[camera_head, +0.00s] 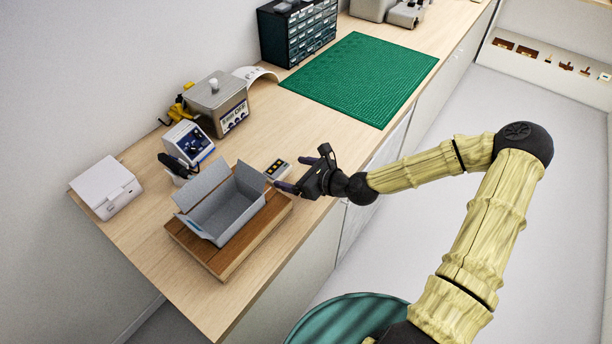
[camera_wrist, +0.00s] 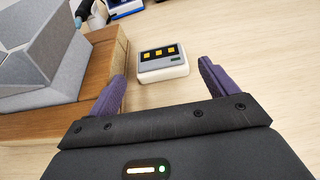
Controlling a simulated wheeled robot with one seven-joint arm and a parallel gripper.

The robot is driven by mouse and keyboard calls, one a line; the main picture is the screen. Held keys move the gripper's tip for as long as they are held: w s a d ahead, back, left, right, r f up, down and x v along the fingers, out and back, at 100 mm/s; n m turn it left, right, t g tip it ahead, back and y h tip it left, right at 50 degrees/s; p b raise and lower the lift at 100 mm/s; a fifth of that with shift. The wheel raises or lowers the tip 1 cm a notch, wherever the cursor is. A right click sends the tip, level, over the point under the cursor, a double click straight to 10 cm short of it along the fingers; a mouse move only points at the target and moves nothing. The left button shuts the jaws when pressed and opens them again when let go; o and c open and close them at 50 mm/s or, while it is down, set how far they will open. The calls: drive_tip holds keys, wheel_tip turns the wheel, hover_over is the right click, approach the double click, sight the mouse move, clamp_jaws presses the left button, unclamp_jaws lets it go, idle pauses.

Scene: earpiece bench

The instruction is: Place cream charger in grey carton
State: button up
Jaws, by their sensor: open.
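The cream charger (camera_wrist: 163,68) is a small cream block with a grey top and several yellow squares. It lies on the bench, just right of the wooden board, and shows in the head view (camera_head: 277,170). My gripper (camera_wrist: 160,85) is open, with its purple fingers apart and the charger ahead of and between them in the wrist view. In the head view my gripper (camera_head: 291,177) is low over the bench beside the charger. The grey carton (camera_head: 222,207) stands open with flaps spread on the wooden board; its inside looks empty. Part of the carton (camera_wrist: 40,50) shows at left in the wrist view.
The wooden board (camera_head: 262,229) rises above the bench close to my left finger. A white box (camera_head: 105,187), a blue-faced device (camera_head: 188,142) and a metal tank (camera_head: 217,102) stand behind. A green mat (camera_head: 362,77) lies farther along the bench.

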drive_tip(key=v, duration=0.4)
idle(0.4)
